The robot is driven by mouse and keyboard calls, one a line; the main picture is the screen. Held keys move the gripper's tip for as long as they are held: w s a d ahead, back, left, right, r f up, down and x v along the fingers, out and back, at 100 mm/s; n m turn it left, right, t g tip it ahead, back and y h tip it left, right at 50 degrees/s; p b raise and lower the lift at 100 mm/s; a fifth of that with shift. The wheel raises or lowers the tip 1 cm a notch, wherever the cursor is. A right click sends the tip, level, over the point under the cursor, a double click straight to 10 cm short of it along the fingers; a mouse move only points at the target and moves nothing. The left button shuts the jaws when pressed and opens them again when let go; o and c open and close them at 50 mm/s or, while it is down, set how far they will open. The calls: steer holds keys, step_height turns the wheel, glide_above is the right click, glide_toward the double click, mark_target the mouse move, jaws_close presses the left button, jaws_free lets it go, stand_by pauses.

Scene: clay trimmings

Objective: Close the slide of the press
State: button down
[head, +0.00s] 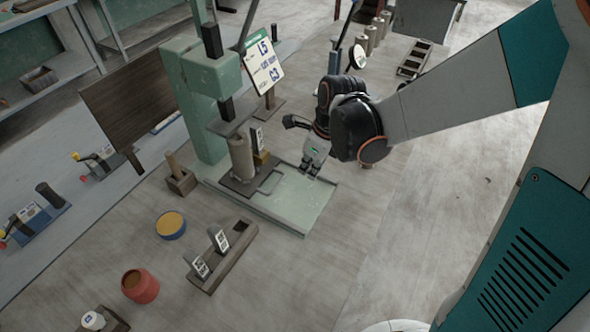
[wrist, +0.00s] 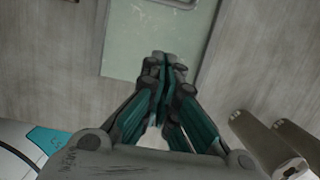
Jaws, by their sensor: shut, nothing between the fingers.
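The green press (head: 207,95) stands on the bench with a long pale green base tray (head: 303,205) running to the right. Its slide, a dark plate with a loop handle (head: 268,184), carries a clay-coloured cylinder (head: 241,158) and sits toward the column end of the tray. In the wrist view the tray (wrist: 130,50) lies below my gripper, with part of the handle (wrist: 178,3) at the top edge. My gripper (head: 313,170) is shut and empty above the tray, to the right of the handle and apart from it. Fingertips also show in the wrist view (wrist: 165,66).
A wooden holder (head: 230,262) with cards, a blue bowl (head: 171,225) and a red pot (head: 140,286) stand in front. A sign (head: 263,65) stands behind the press.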

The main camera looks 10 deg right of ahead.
mark_target(274, 182)
steer(key=b+x, duration=0.3)
steer(key=x, duration=0.7)
steer(key=shift+r+b, duration=0.1)
steer(key=shift+b, duration=0.25)
steer(key=shift+w+a, duration=0.75)
steer(key=shift+a, duration=0.3)
steer(key=shift+w+a+b, duration=0.4)
steer(key=shift+a, duration=0.1)
steer(key=w+a, duration=0.3)
steer(key=shift+a, duration=0.35)
